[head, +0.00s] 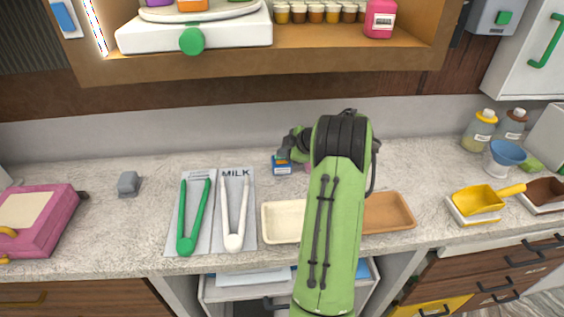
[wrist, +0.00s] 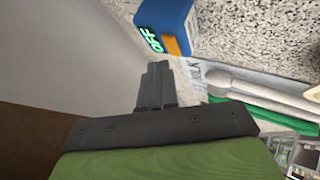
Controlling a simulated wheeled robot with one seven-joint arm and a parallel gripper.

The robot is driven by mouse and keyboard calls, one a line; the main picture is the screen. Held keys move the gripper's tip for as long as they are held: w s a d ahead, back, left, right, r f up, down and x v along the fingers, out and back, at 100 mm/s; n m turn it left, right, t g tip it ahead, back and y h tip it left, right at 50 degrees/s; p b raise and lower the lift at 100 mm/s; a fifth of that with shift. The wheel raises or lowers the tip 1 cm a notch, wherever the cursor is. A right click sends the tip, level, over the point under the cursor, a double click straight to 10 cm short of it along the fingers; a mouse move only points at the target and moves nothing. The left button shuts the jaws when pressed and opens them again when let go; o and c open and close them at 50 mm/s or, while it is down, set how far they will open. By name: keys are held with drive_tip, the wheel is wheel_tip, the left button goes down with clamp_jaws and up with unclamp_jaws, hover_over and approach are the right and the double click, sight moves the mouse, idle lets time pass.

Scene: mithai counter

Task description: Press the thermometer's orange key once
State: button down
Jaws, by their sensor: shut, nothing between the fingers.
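The thermometer (wrist: 172,18) is a small blue box in the wrist view, with a lit green display (wrist: 151,38) and an orange key (wrist: 171,46) on its face. In the head view the thermometer (head: 281,170) stands on the counter just left of my arm. My gripper (wrist: 158,68) is shut and empty. Its tips appear just below the display and key in the wrist view, with a small gap in the picture; I cannot tell the true distance. In the head view my arm hides the fingertips and the orange key is too small to make out.
Green tongs (head: 185,243) and white tongs (head: 234,241) lie on mats left of a cream tray (head: 270,222). A brown tray (head: 398,212) is partly behind my arm. A shelf (head: 330,62) overhangs the back. A grey block (head: 128,184) sits on clear counter at left.

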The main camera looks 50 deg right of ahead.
drive_tip(key=shift+f+b, duration=0.4)
drive_tip(key=shift+b, duration=0.05)
drive_tip(key=shift+f+b, duration=0.4)
drive_tip(key=shift+b, duration=0.05)
idle(0.5)
drive_tip(key=shift+r, duration=0.1)
drive_tip(key=shift+r+p, duration=0.4)
drive_tip(key=shift+r, duration=0.35)
wheel_tip(320, 180, up, 5)
drive_tip(key=p, duration=0.3)
idle(0.9)
